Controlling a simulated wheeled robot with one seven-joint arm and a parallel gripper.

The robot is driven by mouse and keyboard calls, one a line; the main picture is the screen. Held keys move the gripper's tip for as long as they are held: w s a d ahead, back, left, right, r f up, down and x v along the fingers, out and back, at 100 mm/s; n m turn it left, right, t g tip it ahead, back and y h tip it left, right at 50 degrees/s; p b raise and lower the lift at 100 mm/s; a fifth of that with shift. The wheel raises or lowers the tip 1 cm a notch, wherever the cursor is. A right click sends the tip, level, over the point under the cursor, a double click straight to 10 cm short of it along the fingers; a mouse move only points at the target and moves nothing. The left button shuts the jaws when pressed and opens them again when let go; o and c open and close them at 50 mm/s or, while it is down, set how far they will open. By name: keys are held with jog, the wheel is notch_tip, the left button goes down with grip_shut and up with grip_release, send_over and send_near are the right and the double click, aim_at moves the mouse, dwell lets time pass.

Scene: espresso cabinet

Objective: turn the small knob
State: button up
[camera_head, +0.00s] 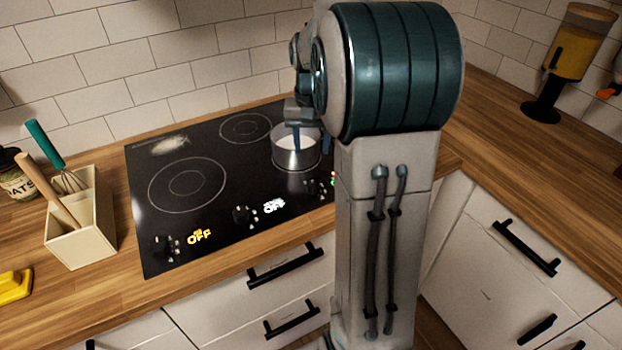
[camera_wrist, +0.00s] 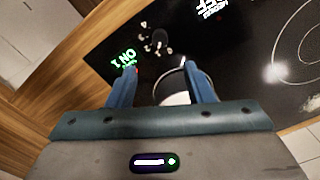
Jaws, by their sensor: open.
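A black cooktop (camera_head: 215,150) is set in the wooden counter, with dark knobs along its front edge. The left knob (camera_head: 163,243) is beside a yellow OFF label, and the middle knob (camera_head: 240,214) is beside a white OFF label. The right knob (camera_head: 316,187) is partly hidden by my arm; it also shows in the wrist view (camera_wrist: 157,40), beside a green label reading ON. I cannot tell which knob is the small one. My gripper (camera_wrist: 159,67) is open and empty. Its blue fingers are over the pot area, apart from the knobs.
A utensil box (camera_head: 85,235) stands on the left counter. A dispenser (camera_head: 575,50) stands at the back right. The right counter is mostly clear.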

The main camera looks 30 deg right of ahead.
aim_at(312, 183)
notch_tip(312, 183, down, 12)
jog(key=shift+f+p, duration=0.2)
jog(key=shift+p, duration=0.15)
jog(key=c, duration=1)
